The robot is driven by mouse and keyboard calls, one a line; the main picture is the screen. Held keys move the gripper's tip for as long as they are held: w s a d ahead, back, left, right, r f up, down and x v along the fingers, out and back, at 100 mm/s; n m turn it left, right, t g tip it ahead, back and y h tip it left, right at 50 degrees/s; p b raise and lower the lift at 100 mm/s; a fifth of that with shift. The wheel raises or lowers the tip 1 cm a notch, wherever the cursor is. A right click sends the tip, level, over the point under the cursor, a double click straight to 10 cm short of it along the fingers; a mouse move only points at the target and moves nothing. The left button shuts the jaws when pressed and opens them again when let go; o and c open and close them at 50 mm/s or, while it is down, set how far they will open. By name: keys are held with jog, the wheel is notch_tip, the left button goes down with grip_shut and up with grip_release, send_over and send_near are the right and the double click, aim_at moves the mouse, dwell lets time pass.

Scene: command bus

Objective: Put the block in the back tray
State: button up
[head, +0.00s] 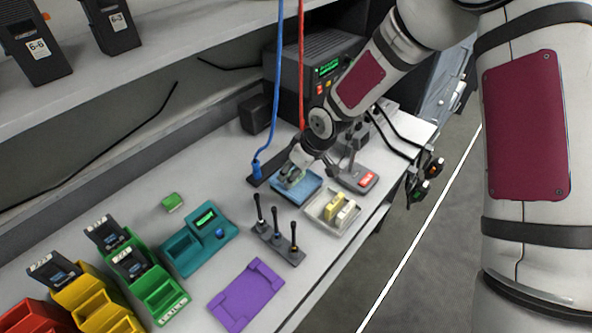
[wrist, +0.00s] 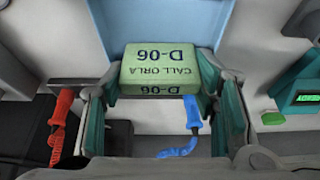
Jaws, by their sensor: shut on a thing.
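My gripper (head: 292,176) is shut on a light green block (wrist: 160,68), which sits between its two fingers in the wrist view. The block carries the dark print "CALL ORLA D-06", upside down in that view. My gripper is over the blue tray (head: 309,192), the one of the two trays nearer the wall. The blue tray also shows behind the block in the wrist view (wrist: 165,20). In the head view my gripper mostly hides the block, and I cannot tell whether it touches the tray floor. The pale tray (head: 316,213) in front holds a yellow and a cream block.
A blue cord (head: 267,130) and a red cord (head: 301,70) hang near my arm. A purple mat (head: 246,294) lies farther left.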

jog(key=shift+f, duration=0.15)
jog(key=o, duration=1.1)
